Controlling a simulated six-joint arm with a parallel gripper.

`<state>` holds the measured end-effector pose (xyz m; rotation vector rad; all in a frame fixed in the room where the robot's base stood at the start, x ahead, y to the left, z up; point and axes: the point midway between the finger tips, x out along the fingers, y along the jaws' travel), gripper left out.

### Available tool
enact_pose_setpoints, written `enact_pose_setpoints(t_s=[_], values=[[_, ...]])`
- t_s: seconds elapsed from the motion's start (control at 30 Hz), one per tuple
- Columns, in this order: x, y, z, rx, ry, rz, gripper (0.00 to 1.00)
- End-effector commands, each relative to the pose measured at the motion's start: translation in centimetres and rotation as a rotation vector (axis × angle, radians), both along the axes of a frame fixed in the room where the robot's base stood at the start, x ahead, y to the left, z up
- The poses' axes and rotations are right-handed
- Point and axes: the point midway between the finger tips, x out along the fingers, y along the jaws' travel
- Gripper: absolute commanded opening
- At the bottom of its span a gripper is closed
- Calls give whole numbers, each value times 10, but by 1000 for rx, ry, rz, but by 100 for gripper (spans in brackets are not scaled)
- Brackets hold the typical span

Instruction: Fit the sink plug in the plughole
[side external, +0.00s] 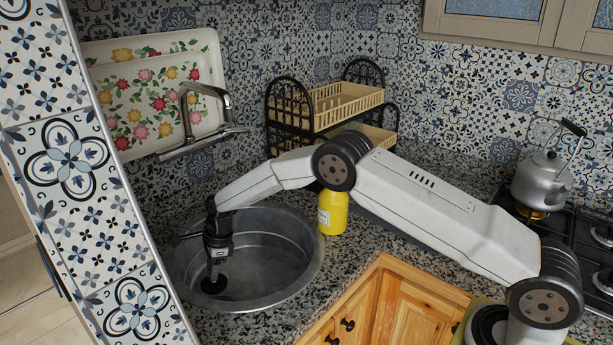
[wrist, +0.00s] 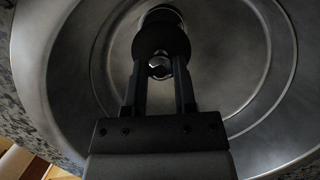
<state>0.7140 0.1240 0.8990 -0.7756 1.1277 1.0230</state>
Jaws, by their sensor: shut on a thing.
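The round metal sink (side external: 285,254) is set in the counter, and my gripper (side external: 214,274) points down into its left part. In the wrist view my gripper (wrist: 160,70) is shut on the sink plug (wrist: 160,40), a dark round disc with a small shiny knob between the fingertips. In the side view the plug (side external: 213,287) is a dark disc under the fingers, low near the sink floor. The plughole's bright metal rim (wrist: 162,13) shows just beyond the plug in the wrist view; the rest is hidden. I cannot tell whether the plug touches it.
The sink wall rises around my gripper. A tap (side external: 205,100) stands behind the sink, and a yellow bottle (side external: 333,212) stands at its right edge. A dark rack (side external: 335,110) is behind, and a kettle (side external: 543,180) is on the hob at far right.

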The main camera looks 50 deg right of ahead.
Motion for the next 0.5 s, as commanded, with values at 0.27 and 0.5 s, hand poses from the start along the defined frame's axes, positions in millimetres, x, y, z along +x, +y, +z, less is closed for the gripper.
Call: enact_pose_setpoints(t_s=[0.27,0.5], values=[[0,0,-20,0,-1,1,0],[0,0,-37,0,0,0,0]])
